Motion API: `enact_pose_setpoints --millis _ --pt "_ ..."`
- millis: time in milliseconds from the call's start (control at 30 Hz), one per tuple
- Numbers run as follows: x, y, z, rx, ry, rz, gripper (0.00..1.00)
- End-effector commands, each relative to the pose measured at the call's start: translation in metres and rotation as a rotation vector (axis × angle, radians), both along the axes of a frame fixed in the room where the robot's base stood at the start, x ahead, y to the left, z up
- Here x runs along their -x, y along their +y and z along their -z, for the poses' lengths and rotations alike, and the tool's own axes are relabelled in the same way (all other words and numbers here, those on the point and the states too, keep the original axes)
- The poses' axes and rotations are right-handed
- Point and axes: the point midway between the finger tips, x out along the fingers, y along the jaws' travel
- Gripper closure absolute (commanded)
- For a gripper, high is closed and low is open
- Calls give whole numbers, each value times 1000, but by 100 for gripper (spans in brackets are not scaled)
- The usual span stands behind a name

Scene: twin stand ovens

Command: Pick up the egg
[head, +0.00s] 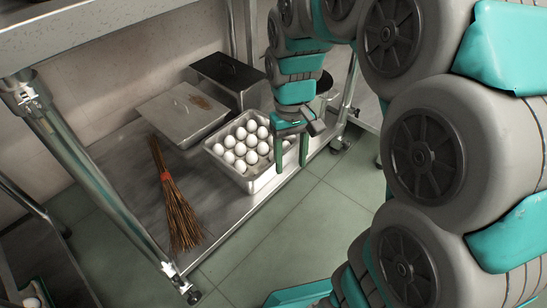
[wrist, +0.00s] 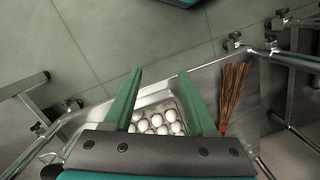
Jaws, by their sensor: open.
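Several white eggs (head: 240,148) sit in rows in a metal tray (head: 262,183) on the low steel shelf in the head view. The eggs also show in the wrist view (wrist: 157,123), between the two green fingers. My gripper (head: 291,158) is open and empty, at the right side of the tray in the head view. In the wrist view my gripper (wrist: 160,80) has its fingers spread wide, with the tray of eggs beyond them. The wrist body hides the near part of the tray there. No egg is between the fingertips.
A straw broom (head: 175,205) lies left of the tray; a lidded metal pan (head: 185,112) and a dark-lidded container (head: 228,72) stand behind it. A steel table top (head: 100,32) overhangs the shelf. Table legs (head: 85,170) stand at the shelf's corners. The green tiled floor (head: 290,235) in front is clear.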

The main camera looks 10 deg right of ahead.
Motion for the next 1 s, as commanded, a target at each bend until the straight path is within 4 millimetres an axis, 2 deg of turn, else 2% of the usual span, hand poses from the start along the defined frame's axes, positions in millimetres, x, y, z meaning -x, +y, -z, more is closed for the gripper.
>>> enact_pose_setpoints --millis 33,200,467,700,800,1000 --pt "-18 2 8 -3 1 -9 43" --pt "-71 4 26 -8 -3 -32 43" --pt "-135 3 56 -6 -12 -53 43" --pt "-193 -1 98 5 -13 -64 43" --pt "-214 -4 115 13 -15 -68 43" --pt "-238 -9 136 25 -19 -70 43"
